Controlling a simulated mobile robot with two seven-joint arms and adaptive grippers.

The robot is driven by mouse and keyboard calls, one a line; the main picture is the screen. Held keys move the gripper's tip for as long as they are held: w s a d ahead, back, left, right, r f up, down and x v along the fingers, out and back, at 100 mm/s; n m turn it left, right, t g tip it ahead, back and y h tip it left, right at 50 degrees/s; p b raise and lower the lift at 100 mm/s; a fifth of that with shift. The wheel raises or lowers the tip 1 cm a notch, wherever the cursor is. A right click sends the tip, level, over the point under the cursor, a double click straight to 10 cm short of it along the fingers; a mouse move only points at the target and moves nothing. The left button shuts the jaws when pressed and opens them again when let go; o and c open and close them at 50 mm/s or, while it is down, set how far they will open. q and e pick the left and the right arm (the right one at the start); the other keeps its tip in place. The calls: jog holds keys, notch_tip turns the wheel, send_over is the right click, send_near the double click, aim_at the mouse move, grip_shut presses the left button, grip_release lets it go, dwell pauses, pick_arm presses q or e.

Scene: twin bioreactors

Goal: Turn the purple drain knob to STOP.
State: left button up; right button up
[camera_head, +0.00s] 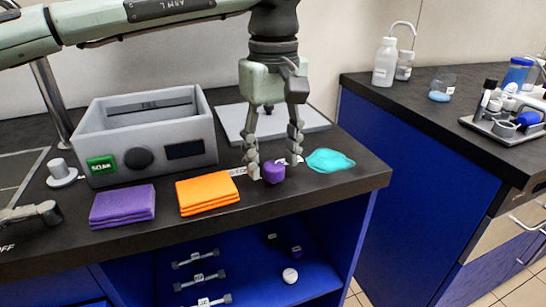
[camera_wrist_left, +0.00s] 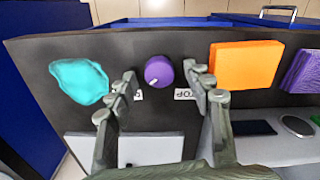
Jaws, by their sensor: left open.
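The purple drain knob (camera_head: 273,173) stands on the dark counter near its front edge. In the left wrist view the knob (camera_wrist_left: 159,72) shows a short white mark pointing to the lower left, towards a label (camera_wrist_left: 138,95) partly hidden by a finger. A STOP label (camera_wrist_left: 184,94) lies at its lower right in that view. My left gripper (camera_head: 273,161) is open, pointing down, with one finger on each side of the knob. The left wrist view shows its fingertips (camera_wrist_left: 160,80) apart from the knob, with a gap on both sides. My right gripper is not in view.
A crumpled cyan cloth (camera_head: 330,160) lies close to the right of the knob. A folded orange cloth (camera_head: 207,192) and a purple one (camera_head: 122,206) lie to the left. A grey box with a SOAK label (camera_head: 102,165) stands behind them. A light grey plate (camera_head: 235,122) lies behind the gripper.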

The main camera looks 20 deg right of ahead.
pick_arm(q)
jog(key=shift+f, duration=0.4)
jog(key=c, duration=1.1)
jog(key=shift+c, duration=0.3)
